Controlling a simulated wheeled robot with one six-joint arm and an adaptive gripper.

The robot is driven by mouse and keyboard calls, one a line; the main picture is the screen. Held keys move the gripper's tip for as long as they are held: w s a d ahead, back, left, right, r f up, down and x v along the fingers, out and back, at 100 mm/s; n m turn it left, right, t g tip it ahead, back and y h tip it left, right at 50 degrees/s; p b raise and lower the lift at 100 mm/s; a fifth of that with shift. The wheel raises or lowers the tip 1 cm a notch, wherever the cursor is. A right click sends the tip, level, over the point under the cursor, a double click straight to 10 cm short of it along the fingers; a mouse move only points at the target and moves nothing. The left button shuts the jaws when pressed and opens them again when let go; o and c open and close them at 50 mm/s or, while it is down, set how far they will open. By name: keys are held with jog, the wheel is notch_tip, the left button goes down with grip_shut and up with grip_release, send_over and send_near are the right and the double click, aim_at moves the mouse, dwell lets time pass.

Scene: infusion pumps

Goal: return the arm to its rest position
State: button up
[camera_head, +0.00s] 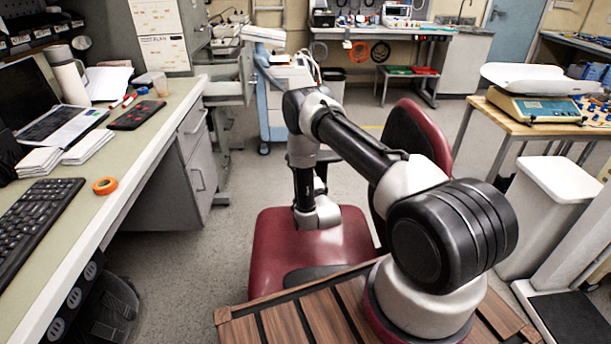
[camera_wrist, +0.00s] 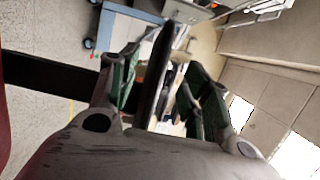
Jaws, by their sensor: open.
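My arm (camera_head: 345,140) rises from its mount at the lower right of the head view. It reaches out to an elbow and then bends down in front of the red chair (camera_head: 270,245). My gripper cannot be made out in the head view. In the wrist view, my gripper (camera_wrist: 165,88) shows two green-padded fingers spread apart. A long dark bar shows between the fingers; I cannot tell what it is or how far away it lies. Nothing is seen gripped.
A desk (camera_head: 180,100) with a keyboard (camera_head: 38,225) and an orange tape roll (camera_head: 105,186) stands left. A blue-white cart (camera_head: 270,110) is behind the arm. A wooden table with a scale (camera_head: 540,108) and a white bin (camera_head: 550,215) stand right. Floor is clear between desk and chair.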

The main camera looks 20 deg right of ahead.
jog(key=shift+s, duration=0.1)
dwell(0.3)
jog(key=w+r+n+g+y, duration=0.1)
jog(key=w+r+n+g, duration=0.15)
jog(key=r, duration=0.95)
jog(key=w+r+n+g, duration=0.2)
jog(key=r+n, duration=0.1)
jog(key=r, duration=0.9)
jog(key=s+r+n+g, duration=0.2)
jog(key=s+r+n, duration=0.2)
jog(key=s+r, duration=0.45)
jog(key=s+r+n+g, duration=0.2)
jog(key=s+r, duration=0.4)
jog(key=s, duration=0.4)
jog(key=s+r+n+g, duration=0.25)
jog(key=s+r, duration=0.35)
jog(key=s, duration=0.4)
jog(key=s+d+n+g, duration=0.2)
jog(key=s+n, duration=0.2)
jog(key=s, duration=1.8)
jog(key=shift+n+g, duration=0.4)
